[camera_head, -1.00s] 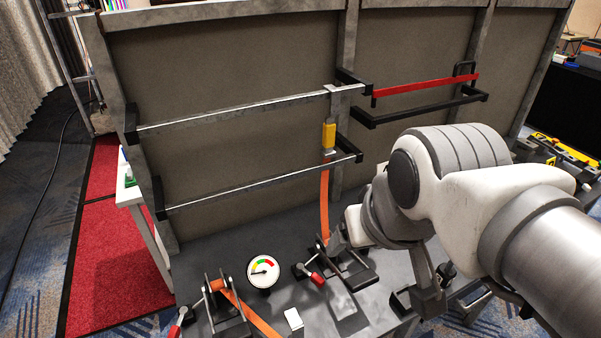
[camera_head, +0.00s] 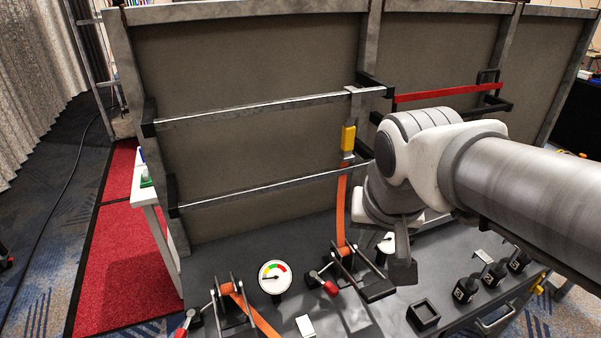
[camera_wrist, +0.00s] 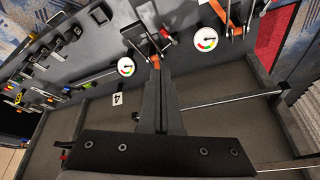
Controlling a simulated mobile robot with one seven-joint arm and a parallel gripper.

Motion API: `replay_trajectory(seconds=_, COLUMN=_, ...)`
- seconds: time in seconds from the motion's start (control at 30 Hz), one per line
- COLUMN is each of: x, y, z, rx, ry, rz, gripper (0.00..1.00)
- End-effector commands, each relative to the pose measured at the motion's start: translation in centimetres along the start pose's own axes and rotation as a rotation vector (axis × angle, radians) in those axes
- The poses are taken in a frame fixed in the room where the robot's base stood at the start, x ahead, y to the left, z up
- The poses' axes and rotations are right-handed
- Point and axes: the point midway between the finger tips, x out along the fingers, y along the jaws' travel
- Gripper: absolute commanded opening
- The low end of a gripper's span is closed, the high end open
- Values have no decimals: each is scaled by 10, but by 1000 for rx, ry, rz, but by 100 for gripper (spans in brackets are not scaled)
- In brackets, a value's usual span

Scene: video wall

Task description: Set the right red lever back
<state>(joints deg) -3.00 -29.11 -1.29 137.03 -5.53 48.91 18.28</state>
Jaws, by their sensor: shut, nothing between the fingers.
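The right red lever (camera_head: 330,288) has a short red grip on a metal rod, sloping down at the left side of the right ratchet (camera_head: 358,275). The orange strap (camera_head: 341,210) runs up from this ratchet. In the wrist view the red grip (camera_wrist: 174,40) shows beside the ratchet, beyond my fingertips. My gripper (camera_wrist: 159,72) is shut and empty, apart from the lever. In the head view my gripper (camera_head: 402,272) hangs to the right of the right ratchet, partly hidden by my arm.
The left ratchet (camera_head: 232,302) has its own red lever (camera_head: 181,331) at the lower edge. A gauge (camera_head: 273,278) stands between the ratchets; another (camera_head: 387,243) is partly behind my arm. Black blocks (camera_head: 466,288) and a square holder (camera_head: 423,315) lie right. The panel (camera_head: 250,100) rises behind.

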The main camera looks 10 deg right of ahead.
Motion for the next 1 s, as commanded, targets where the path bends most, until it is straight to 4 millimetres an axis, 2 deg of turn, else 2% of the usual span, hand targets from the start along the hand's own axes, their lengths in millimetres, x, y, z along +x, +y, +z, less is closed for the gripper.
replay_trajectory(seconds=0.03, x=21, y=-1, z=-2, rx=33, ry=-16, rz=13, gripper=0)
replay_trajectory(seconds=0.27, x=83, y=-6, z=-20, rx=195, ry=-52, rz=75, gripper=0)
replay_trajectory(seconds=0.5, x=156, y=-14, z=-34, rx=355, ry=-74, rz=149, gripper=0)
replay_trajectory(seconds=0.8, x=256, y=-25, z=-41, rx=537, ry=-73, rz=243, gripper=0)
replay_trajectory(seconds=1.0, x=305, y=-31, z=-42, rx=622, ry=-61, rz=288, gripper=0)
